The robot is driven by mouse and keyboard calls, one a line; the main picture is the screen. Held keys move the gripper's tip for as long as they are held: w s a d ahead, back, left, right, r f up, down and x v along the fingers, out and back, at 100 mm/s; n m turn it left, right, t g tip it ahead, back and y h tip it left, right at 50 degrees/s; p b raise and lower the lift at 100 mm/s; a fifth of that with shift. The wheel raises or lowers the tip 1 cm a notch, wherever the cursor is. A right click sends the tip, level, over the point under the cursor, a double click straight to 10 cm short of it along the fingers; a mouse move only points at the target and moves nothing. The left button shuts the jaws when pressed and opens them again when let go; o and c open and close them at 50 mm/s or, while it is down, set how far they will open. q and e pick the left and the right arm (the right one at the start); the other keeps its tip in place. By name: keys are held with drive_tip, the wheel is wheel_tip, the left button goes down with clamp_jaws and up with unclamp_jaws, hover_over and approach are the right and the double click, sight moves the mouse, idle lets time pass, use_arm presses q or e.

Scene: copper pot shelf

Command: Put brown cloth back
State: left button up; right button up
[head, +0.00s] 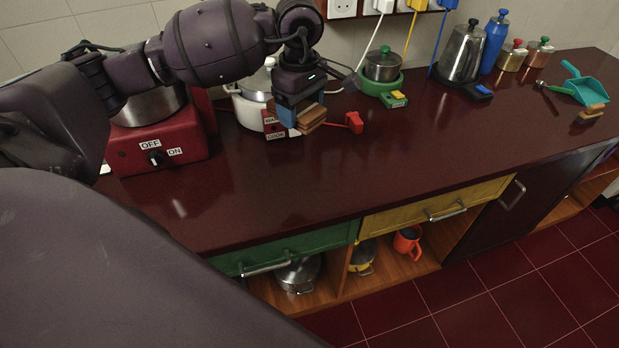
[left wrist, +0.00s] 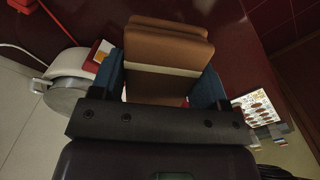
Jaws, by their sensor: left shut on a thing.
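The brown cloth (head: 313,118) is a folded block held between the blue fingers of my left gripper (head: 299,110), above the dark red counter (head: 330,185) near its back. In the left wrist view the cloth (left wrist: 165,52) shows as brown layers with a pale band, between the two blue fingers of the left gripper (left wrist: 165,75). The left gripper is shut on it. My right gripper is not in view.
A white rice cooker (head: 247,112) stands just behind the gripper, and a red appliance (head: 155,150) is left of it. A green-based pot (head: 382,75), steel kettle (head: 461,55) and blue bottle (head: 494,42) line the back. A teal dustpan (head: 588,88) and small brown block (head: 591,113) lie far right. The counter's middle is clear.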

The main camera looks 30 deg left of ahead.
use_arm(q)
drive_tip(key=shift+s+m, duration=0.15)
drive_tip(key=shift+m, duration=0.65)
drive_tip(key=shift+f, duration=0.35)
hover_over(302, 186)
wheel_tip(302, 186, down, 14)
drive_tip(key=shift+f, duration=0.9)
wheel_tip(302, 186, down, 3)
drive_tip(key=shift+f, duration=0.4)
drive_tip(key=o, duration=0.8)
drive_tip(key=shift+o, duration=0.5)
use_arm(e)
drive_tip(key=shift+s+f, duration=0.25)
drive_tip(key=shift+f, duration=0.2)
